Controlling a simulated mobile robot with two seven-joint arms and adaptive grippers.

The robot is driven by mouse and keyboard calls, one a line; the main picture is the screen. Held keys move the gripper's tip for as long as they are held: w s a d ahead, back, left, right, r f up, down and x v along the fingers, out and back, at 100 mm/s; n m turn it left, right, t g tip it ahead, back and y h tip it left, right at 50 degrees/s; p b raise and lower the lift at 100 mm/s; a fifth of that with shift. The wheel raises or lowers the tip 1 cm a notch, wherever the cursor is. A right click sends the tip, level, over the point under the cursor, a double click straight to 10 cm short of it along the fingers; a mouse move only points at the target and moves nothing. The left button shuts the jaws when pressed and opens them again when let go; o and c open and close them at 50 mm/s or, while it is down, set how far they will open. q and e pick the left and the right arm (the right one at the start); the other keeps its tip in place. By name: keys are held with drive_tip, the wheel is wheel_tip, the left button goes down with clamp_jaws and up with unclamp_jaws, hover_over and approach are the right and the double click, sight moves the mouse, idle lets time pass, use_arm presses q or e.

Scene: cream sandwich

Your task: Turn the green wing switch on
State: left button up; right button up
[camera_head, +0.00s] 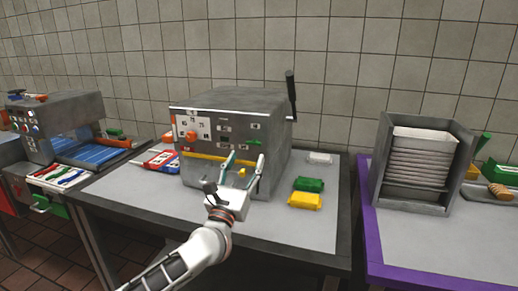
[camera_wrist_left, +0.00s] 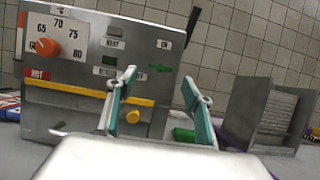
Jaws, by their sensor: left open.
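The grey machine (camera_head: 218,110) stands on the middle table against the tiled wall. The green wing switch (camera_head: 254,142) is on the right part of its front panel and lies roughly level. It also shows in the left wrist view (camera_wrist_left: 160,68), just beyond and between my fingertips. My left gripper (camera_head: 246,158) is open and empty in front of the panel, with its two teal fingers spread. In the left wrist view the gripper (camera_wrist_left: 160,84) appears slightly below the switch. I cannot tell whether a finger touches the panel. My right gripper is not in view.
An orange dial (camera_wrist_left: 47,48) and a yellow bar (camera_wrist_left: 85,92) are on the same panel. Green (camera_head: 309,184) and yellow (camera_head: 304,201) blocks lie right of the machine. A tray rack (camera_head: 425,165) stands on the purple-edged table. The table's front right is clear.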

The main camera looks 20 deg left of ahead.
sight(253, 145)
use_arm(q)
drive_tip(key=x, duration=0.6)
drive_tip(key=c, duration=1.1)
